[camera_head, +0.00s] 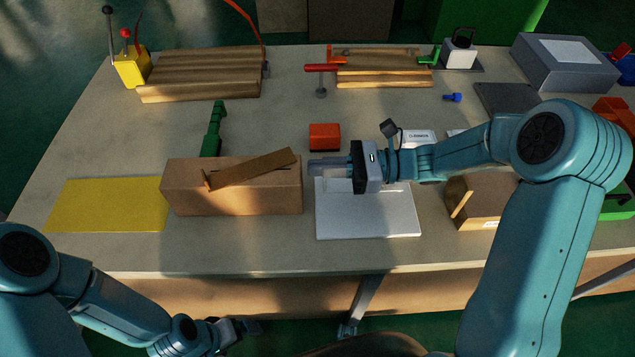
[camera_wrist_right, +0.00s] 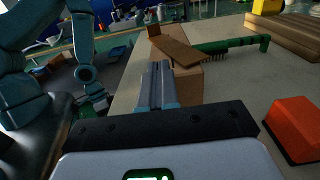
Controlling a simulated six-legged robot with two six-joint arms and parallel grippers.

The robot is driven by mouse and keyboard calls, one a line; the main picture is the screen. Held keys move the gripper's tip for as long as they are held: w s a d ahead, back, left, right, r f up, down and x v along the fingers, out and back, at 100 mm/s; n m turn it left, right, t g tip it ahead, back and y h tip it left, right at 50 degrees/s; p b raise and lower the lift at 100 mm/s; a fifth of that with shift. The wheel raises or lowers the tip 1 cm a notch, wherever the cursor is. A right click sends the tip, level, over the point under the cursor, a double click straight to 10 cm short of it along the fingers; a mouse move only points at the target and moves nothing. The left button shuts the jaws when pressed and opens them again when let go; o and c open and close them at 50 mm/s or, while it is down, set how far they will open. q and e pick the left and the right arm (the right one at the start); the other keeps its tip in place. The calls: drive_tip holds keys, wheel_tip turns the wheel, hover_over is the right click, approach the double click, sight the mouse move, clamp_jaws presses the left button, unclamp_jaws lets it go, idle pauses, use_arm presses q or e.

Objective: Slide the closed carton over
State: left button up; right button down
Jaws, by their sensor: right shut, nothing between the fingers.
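A brown carton (camera_head: 235,200) stands on the bench, left of a pale grey board (camera_head: 368,222) and right of a flat yellow mat (camera_head: 105,204). A brown flap or strip lies slantwise across the carton's top, and its right end looks raised. My right gripper (camera_head: 312,168) is shut and empty over the board's far left part, its fingertips pointing at the carton's right side. In the right wrist view the fingers (camera_wrist_right: 156,85) point at the carton (camera_wrist_right: 188,82); I cannot tell whether they touch it. My left gripper (camera_head: 246,329) is low, in front of the bench edge; its fingers are unclear.
A red-orange block (camera_head: 324,137) stands behind the board, and a green-handled brush (camera_head: 212,130) lies behind the carton. A smaller brown box (camera_head: 482,200) stands to the right, partly behind my right arm. The yellow mat is bare.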

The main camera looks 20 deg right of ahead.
wheel_tip(320, 180, down, 6)
drive_tip(key=shift+r, duration=0.25)
use_arm(q)
drive_tip(key=shift+f, duration=0.25)
use_arm(e)
drive_tip(key=shift+w+a+r, duration=0.1)
drive_tip(key=shift+a+r, duration=0.05)
drive_tip(key=shift+a, duration=0.35)
drive_tip(key=shift+w, duration=0.1)
